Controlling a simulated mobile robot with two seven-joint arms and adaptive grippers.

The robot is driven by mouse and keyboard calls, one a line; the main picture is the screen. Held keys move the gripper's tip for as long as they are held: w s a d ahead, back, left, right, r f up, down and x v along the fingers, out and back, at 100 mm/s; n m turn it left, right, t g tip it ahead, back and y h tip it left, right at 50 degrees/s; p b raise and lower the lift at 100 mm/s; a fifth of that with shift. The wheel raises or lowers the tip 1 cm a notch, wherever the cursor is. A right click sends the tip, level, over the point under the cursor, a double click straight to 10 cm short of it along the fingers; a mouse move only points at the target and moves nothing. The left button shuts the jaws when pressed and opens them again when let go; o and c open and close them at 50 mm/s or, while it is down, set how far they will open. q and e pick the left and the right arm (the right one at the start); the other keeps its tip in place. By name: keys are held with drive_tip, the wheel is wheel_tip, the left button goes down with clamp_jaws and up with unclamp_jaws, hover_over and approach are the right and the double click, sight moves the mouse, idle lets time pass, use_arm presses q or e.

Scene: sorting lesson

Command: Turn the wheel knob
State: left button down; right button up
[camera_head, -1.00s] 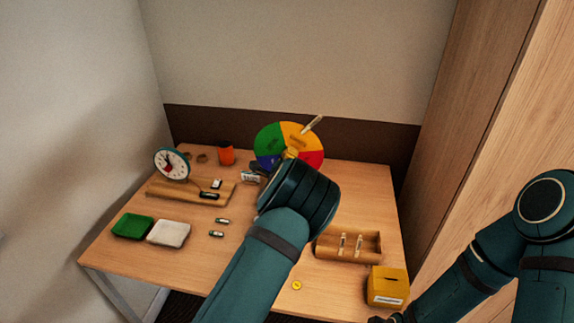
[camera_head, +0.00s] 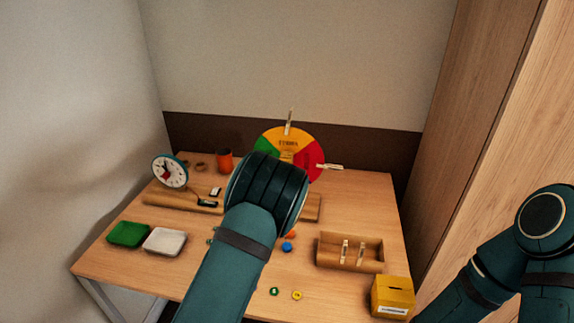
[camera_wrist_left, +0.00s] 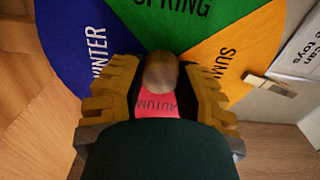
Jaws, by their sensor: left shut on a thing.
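The season wheel (camera_head: 305,150) stands upright at the back of the table. Orange is on top, red on the right and green on the left; its lower part is hidden behind my left arm. In the left wrist view the wheel (camera_wrist_left: 185,35) shows blue, green, orange and red parts with season names. The round wooden knob (camera_wrist_left: 160,70) sits between the fingers of my left gripper (camera_wrist_left: 160,88), which is shut on it. That gripper is hidden behind my arm in the head view. My right arm shows at the right edge, but its gripper is out of view.
A small clock (camera_head: 170,171), an orange cup (camera_head: 224,161), a green tray (camera_head: 127,234) and a white tray (camera_head: 164,240) are on the left. A wooden box (camera_head: 349,262) and a yellow slotted box (camera_head: 392,297) are on the right. Clothespins (camera_head: 289,122) stick out from the wheel rim.

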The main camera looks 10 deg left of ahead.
use_arm(q)
drive_tip(key=shift+r, duration=0.2)
drive_tip(key=c, duration=0.5)
unclamp_jaws()
drive_tip(key=shift+w+f, duration=0.1)
drive_tip(key=shift+c, duration=0.2)
drive_tip(key=shift+s, duration=0.2)
drive_tip(key=s, duration=1.1)
drive_tip(key=shift+s, duration=0.35)
